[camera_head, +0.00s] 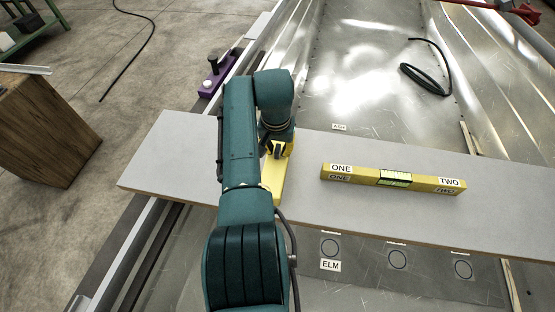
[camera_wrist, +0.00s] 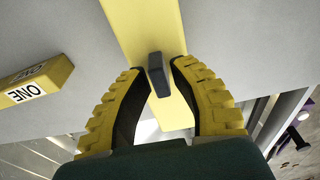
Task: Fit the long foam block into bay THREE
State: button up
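A yellow bar (camera_head: 272,178) lies on the grey board beneath my gripper (camera_head: 277,152), partly hidden by my arm. In the wrist view the yellow bar (camera_wrist: 142,28) runs away under my gripper (camera_wrist: 155,70), with a dark grey upright knob (camera_wrist: 158,75) on it. The knob stands between the two fingertips. A gap shows at the left finger; contact at the right finger cannot be told. A second yellow bar (camera_head: 392,179), marked ONE and TWO, lies to the right; its ONE end (camera_wrist: 38,86) shows in the wrist view. I see no foam block named as such and no THREE label.
The grey board (camera_head: 490,213) spans the metal hull (camera_head: 360,60). Round marks and an ELM label (camera_head: 330,265) lie below its front edge. A black cable (camera_head: 425,72) lies in the hull. A purple block (camera_head: 214,72) stands at the left rail, and a wooden box (camera_head: 45,135) farther left.

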grip_shut()
jog(key=shift+f, duration=0.1)
